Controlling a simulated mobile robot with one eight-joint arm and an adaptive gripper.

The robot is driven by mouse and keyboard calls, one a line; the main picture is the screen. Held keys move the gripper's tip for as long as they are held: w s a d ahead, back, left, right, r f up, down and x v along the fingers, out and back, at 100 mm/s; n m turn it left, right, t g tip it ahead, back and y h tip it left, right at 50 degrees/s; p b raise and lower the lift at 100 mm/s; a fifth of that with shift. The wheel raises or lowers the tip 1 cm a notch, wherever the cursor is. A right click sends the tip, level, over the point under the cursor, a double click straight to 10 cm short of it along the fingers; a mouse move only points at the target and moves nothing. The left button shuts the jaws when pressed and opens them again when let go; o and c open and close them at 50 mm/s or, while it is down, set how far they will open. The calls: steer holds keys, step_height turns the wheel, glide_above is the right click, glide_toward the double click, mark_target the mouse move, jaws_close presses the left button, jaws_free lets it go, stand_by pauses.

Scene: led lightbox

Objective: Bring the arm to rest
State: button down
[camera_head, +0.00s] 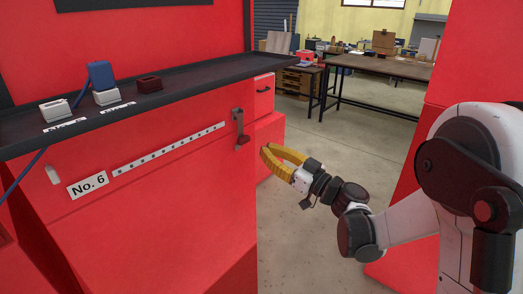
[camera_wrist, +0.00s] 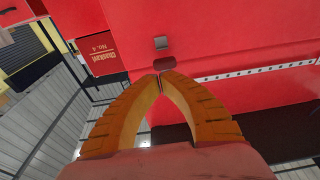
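My gripper (camera_head: 264,149) has yellow fingers and is on the right of the red cabinet (camera_head: 150,185), over the aisle. Its fingertips meet and hold nothing. The arm stretches out to the left from my body at the right edge. In the wrist view the gripper (camera_wrist: 159,78) shows its two ribbed fingers curving together into a closed arch, with nothing between the tips. A lever (camera_head: 239,130) with a dark red end is on the cabinet front, just left of the fingertips. It also shows beyond the tips in the wrist view (camera_wrist: 162,44). I cannot tell the exact gap.
The dark ledge (camera_head: 190,82) carries a blue plug (camera_head: 101,75) in a white socket, another white socket (camera_head: 55,109) and a dark red block (camera_head: 149,84). A red panel (camera_head: 400,205) stands near my arm at right. A workbench (camera_head: 390,67) stands behind; the aisle floor is clear.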

steer(key=s+d+f, duration=0.3)
steer(key=d+f, duration=0.2)
steer(key=f, duration=0.1)
steer(key=s+d+m+g+h, duration=0.1)
steer(key=s+m+g+h, duration=0.35)
steer(key=s+h, duration=0.5)
steer(key=s+d+f+m+h, duration=0.1)
steer(key=s+d+m+h, duration=0.5)
steer(key=s+d, duration=0.7)
steer(key=s+p, duration=0.1)
steer(key=s, duration=0.2)
steer(key=shift+s+d+f+g, duration=0.2)
steer(key=shift+s+g, duration=0.05)
steer(key=shift+g, duration=0.1)
steer(key=shift+a, duration=0.1)
